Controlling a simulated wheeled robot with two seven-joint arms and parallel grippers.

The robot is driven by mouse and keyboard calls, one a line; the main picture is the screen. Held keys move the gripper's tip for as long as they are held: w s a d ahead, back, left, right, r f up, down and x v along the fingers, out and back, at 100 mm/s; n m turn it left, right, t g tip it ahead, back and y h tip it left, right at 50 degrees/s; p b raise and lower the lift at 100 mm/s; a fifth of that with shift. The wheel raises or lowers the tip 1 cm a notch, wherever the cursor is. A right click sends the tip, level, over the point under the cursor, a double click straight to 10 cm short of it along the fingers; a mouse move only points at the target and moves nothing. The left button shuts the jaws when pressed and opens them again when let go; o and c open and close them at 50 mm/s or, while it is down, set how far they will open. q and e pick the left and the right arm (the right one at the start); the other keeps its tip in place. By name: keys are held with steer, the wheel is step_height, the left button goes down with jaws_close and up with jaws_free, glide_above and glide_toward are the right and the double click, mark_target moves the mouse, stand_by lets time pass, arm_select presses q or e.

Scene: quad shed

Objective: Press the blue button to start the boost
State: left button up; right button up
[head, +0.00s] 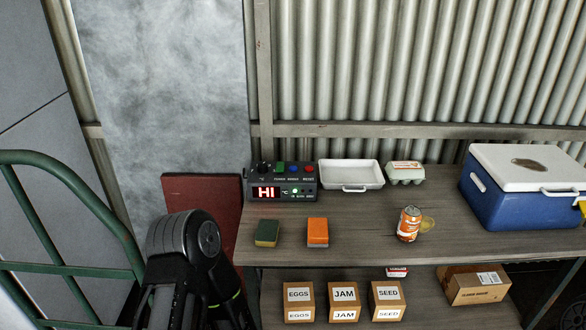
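The control box (283,183) stands at the back left of the wooden bench. Its top carries a black knob (263,168), a green switch (280,168), the small blue button (293,168) and a red button (309,169). The blue button sits between the green and red ones, with nothing touching it. The red display (266,193) reads HI, and a green light (295,191) is lit beside it. A black arm of mine rises at the lower left, in front of the bench and apart from the box. No gripper fingertips show.
A white tray (351,186) and an egg carton (405,173) stand right of the box. An orange can (408,223) and a blue cooler (512,205) are farther right. A green rail frame (70,270) stands left.

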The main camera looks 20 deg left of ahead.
arm_select(q)
jaws_close()
stand_by(0.4)
stand_by(1.1)
